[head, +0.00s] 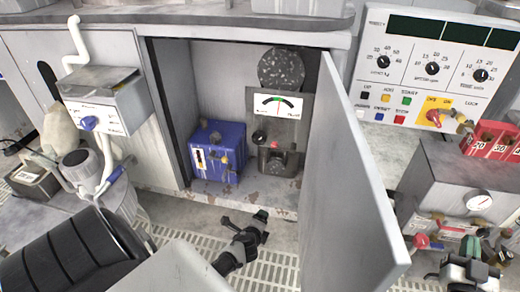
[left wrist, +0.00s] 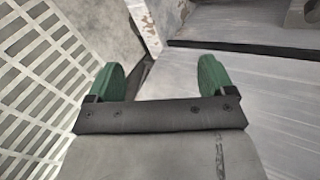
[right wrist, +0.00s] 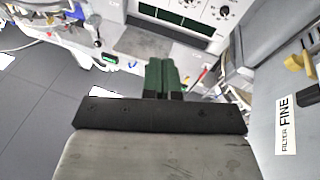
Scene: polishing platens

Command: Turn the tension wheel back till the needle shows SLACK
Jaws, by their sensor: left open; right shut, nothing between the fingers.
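The tension gauge (head: 280,104) is a white dial with a green band, inside the open cabinet. Its needle and lettering are too small to read surely. A dark speckled wheel (head: 281,68) stands above and behind it, its lower edge hidden by the gauge plate. I cannot tell whether this is the tension wheel. My left gripper (head: 245,222) is open and empty, low in front of the cabinet; its green fingers stand apart in the left wrist view (left wrist: 160,82). My right gripper (head: 473,247) is at the far lower right; its fingers are together and empty in the right wrist view (right wrist: 162,76).
The cabinet door (head: 358,175) stands open to the right of the opening, between my two grippers. A blue box (head: 217,151) and a dark unit with a red part (head: 279,158) sit inside the cabinet. A control panel (head: 430,70) stands right. Floor grating (head: 275,268) lies below.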

